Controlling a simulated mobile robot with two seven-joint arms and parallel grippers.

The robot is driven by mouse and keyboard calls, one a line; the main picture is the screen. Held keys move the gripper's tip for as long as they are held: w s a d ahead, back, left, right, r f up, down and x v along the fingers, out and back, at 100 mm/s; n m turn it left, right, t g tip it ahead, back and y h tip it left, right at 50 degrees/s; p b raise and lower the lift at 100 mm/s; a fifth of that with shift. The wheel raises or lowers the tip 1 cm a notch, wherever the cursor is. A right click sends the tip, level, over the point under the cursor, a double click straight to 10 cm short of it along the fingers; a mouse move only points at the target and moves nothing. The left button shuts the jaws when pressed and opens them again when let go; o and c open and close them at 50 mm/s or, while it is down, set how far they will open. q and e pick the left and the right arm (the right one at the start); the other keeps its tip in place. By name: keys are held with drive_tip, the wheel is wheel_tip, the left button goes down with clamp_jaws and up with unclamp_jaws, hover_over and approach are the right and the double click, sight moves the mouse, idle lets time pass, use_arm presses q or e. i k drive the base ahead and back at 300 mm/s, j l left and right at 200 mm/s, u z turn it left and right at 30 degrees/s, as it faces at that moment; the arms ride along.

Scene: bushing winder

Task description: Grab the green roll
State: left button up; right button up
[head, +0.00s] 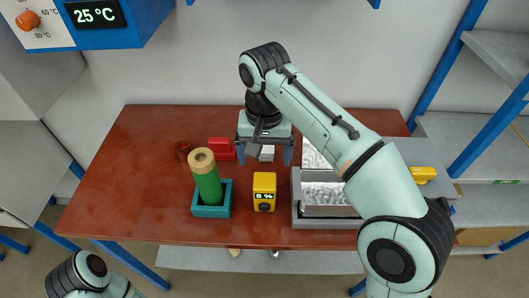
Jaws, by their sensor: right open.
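The green roll (209,188) has a tan wooden top end. It stands, leaning slightly left in the picture, in a small teal square holder (212,211) on the left half of the table. My right gripper (264,158) is farther back and to the right of the roll, apart from it. It points down with its fingers spread, and I see nothing held in it. A small white block (267,153) shows between the fingers; I cannot tell its height relative to them. My left arm shows only at the bottom left, its gripper out of frame.
On the brown table (135,200), a yellow device (264,192) with a small display stands right of the holder. A red object (221,149) lies behind the roll. Grey metal trays (330,222) sit at the right, partly behind my right arm. The table's left side is mostly clear.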

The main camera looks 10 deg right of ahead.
sight(208, 182)
drive_tip(key=k, duration=1)
